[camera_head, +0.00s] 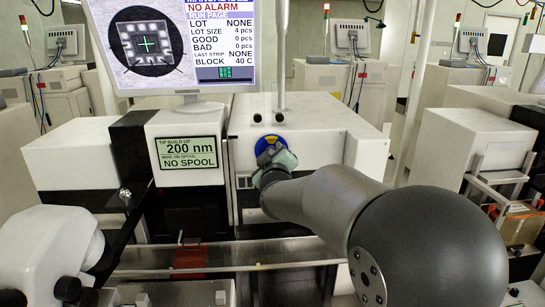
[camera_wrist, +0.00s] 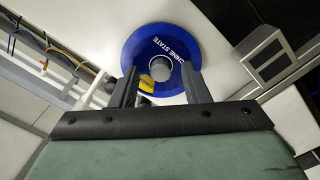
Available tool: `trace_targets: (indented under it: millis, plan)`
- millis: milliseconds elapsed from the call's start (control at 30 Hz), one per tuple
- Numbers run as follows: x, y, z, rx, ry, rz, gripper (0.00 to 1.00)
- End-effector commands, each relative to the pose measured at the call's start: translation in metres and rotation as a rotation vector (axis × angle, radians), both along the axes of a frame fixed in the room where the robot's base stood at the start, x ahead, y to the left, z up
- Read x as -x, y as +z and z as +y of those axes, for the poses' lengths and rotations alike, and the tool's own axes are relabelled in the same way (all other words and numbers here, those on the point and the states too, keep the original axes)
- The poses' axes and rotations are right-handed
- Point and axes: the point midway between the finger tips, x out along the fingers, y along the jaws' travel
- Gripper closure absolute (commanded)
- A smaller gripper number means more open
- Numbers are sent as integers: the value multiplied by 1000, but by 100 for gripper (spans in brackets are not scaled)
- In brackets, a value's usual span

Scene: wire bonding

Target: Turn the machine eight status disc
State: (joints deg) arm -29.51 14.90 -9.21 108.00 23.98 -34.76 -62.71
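The status disc (camera_wrist: 160,42) is a blue ring with white lettering, partly readable as "CHINE STATE", a grey central knob (camera_wrist: 159,68) and a yellow patch below it. In the wrist view my gripper (camera_wrist: 160,78) is open, with one finger on each side of the knob and gaps between. Whether the fingertips touch the disc face I cannot tell.
A monitor (camera_head: 170,45) reads "NO ALARM". A small display (camera_head: 187,153) left of the disc reads "200 nm" and "NO SPOOL". A microscope-like head (camera_head: 50,245) stands at lower left. In the wrist view, pipes and cables (camera_wrist: 50,50) run at left and a grey box (camera_wrist: 268,58) is at right.

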Motion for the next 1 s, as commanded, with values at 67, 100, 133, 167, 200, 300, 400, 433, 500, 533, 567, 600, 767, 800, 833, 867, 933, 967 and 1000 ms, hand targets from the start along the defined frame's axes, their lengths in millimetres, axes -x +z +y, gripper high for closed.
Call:
trace_targets:
  millis: [67,100,133,167,200,300,400,433,500,533,567,600,767,800,833,867,933,967,1000]
  plan:
    - [0,-1,0,0,0,1,59]
    - [0,-1,0,0,0,1,59]
    - [0,-1,0,0,0,1,59]
    - [0,-1,0,0,-1,2,59]
    - [0,-1,0,0,0,3,59]
    - [3,-1,0,-1,0,3,59]
    - [12,-2,-1,-1,1,2,59]
    - [17,-2,-2,-1,1,2,59]
    - [30,-3,-4,-2,1,2,59]
    - [37,-3,-5,-3,1,2,59]
    - [44,-2,-5,-2,2,1,59]
    - [54,-2,-7,-3,2,0,59]
    - [94,-2,-12,-3,2,1,59]
    - [104,-1,-13,-3,1,0,59]
    - [111,-2,-14,-3,1,0,59]
    - [118,-2,-15,-2,1,0,59]
    - [133,-1,-17,-2,1,0,59]
    - [138,-1,-18,-3,1,0,59]
    - [146,-1,-19,-1,1,1,59]
